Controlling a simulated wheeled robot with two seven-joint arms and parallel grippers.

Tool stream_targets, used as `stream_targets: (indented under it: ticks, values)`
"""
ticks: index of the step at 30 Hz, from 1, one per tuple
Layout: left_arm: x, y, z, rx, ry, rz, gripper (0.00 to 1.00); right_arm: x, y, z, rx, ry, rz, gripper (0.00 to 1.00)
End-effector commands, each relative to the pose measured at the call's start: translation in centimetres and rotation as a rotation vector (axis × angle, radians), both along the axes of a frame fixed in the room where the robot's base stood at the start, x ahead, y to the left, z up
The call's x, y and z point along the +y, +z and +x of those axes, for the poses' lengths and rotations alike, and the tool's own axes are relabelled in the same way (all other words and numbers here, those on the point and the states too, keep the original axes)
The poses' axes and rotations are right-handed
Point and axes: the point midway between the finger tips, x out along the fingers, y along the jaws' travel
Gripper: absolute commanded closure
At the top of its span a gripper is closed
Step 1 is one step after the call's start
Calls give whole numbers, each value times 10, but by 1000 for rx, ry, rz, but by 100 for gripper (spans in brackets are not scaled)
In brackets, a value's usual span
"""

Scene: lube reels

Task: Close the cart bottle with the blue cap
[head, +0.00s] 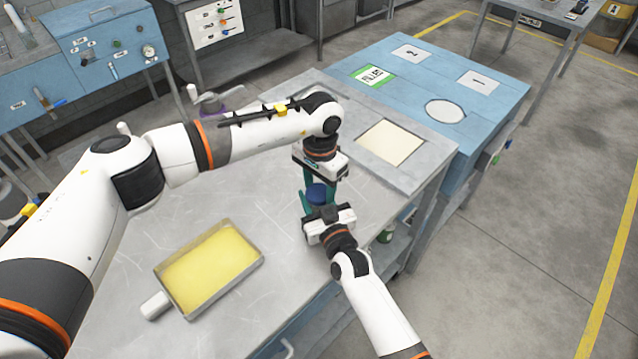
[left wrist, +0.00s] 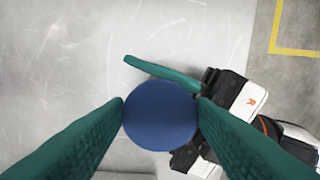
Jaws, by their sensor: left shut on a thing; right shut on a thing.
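The blue cap (head: 317,194) is between the two arms over the grey worktable. In the left wrist view the round top of the blue cap (left wrist: 161,116) fills the gap between the teal fingers. My left gripper (head: 318,186) comes down from above and is shut on the cap. My right gripper (head: 319,206) comes in from the front, just below the cap, and is shut. One of its teal fingers shows beside the cap in the left wrist view. The bottle in its grip is hidden by the cap and grippers. I cannot tell how the cap sits on it.
A metal tray with a yellow lining (head: 258,259) lies on the grey worktable (head: 130,255) to the left. A cream square pad (head: 392,142) is at the back right. Beyond is a blue cart (head: 430,82) with marked plates and a white disc (head: 445,111).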

Motion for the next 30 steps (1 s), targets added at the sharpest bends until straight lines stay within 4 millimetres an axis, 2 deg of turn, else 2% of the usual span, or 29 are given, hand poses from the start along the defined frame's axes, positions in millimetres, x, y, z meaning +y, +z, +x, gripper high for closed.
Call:
stream_targets:
  ticks: [4, 12, 13, 16, 17, 25, 30]
  values:
    - [0, 0, 0, -1, -100, 1, 71, 0, -1, 0, 1, 0, 0, 100]
    - [0, 1, 0, -1, -106, 1, 71, 0, -1, 0, 2, 0, -1, 100]
    - [0, 1, 0, -1, -106, 1, 46, 0, -1, 0, 2, 0, -1, 100]
    - [0, 0, 0, -1, -105, 1, 30, 0, -1, 0, 2, 0, -1, 100]
    - [0, 0, 0, -1, -105, 1, 28, 0, -1, 0, 2, 0, -1, 100]
    - [-1, 2, -1, 1, -107, -1, 28, 0, -1, 0, 2, 0, -1, 100]
    - [-3, 20, -1, 1, -109, -4, 28, 0, -2, 0, 5, 0, -2, 100]
